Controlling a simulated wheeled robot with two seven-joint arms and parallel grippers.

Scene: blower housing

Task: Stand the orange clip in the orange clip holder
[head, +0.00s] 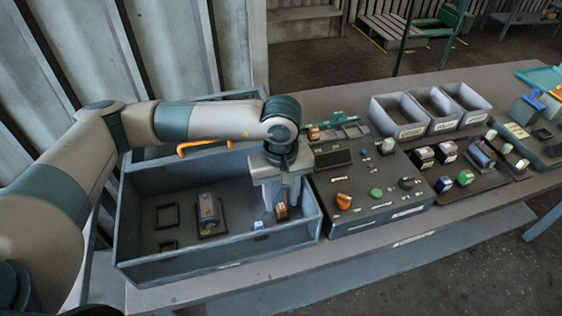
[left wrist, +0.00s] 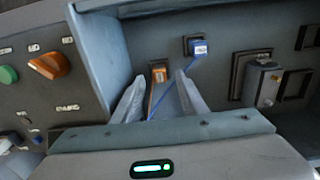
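The orange clip (head: 281,212), with an orange top and darker brown sides, stands upright inside the grey housing (head: 133,245), near its right wall. In the left wrist view the clip (left wrist: 159,76) lies between the fingers of my left gripper (left wrist: 160,76), with a visible gap on each side. My left gripper (head: 281,205) is open and points down over it. A dark edge shows around the clip's base. I cannot tell whether this is the orange clip holder or how deep the clip sits. My right gripper is out of view.
A grey motor-like part (head: 208,212) stands in a dark frame, near empty frames (head: 167,215). The panel with knobs (head: 375,215) is to the right, grey bins (head: 398,115) behind.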

